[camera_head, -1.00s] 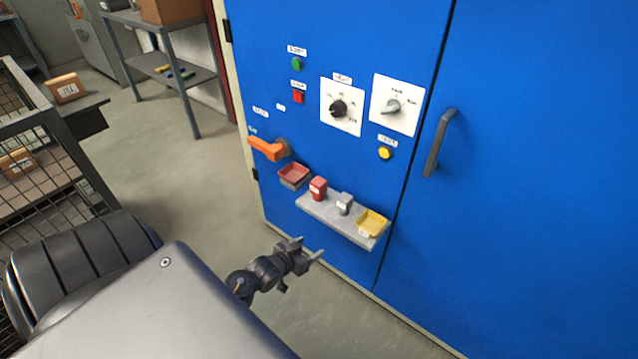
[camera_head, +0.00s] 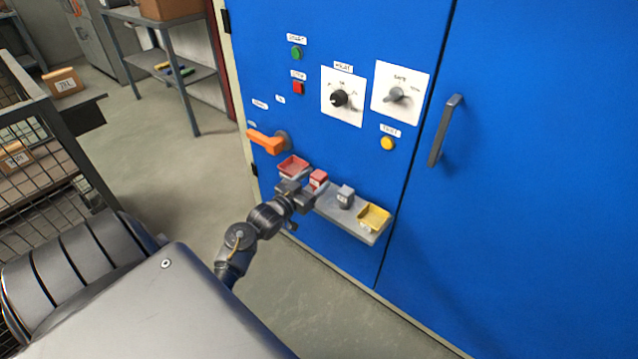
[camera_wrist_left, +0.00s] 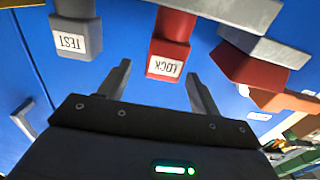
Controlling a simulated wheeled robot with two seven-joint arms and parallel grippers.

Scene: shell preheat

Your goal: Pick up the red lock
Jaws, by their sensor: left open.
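The red lock (camera_head: 318,178) stands on the grey shelf (camera_head: 362,234) on the blue cabinet front, partly hidden behind my left gripper in the head view. In the left wrist view the red lock (camera_wrist_left: 170,46) appears upside down with a white LOCK label, ahead of the jaws and roughly between their lines. My left gripper (camera_head: 302,190) is open and empty; its two fingers show apart in the left wrist view (camera_wrist_left: 160,84). The lock looks just beyond the fingertips; I cannot tell whether they touch it. My right gripper is not in view.
A grey TEST block (camera_head: 345,196) stands right of the lock, with a yellow tray (camera_head: 374,217) beyond it. A red tray (camera_head: 293,166) is to the left, below an orange handle (camera_head: 266,142). A door handle (camera_head: 444,132) sticks out at right.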

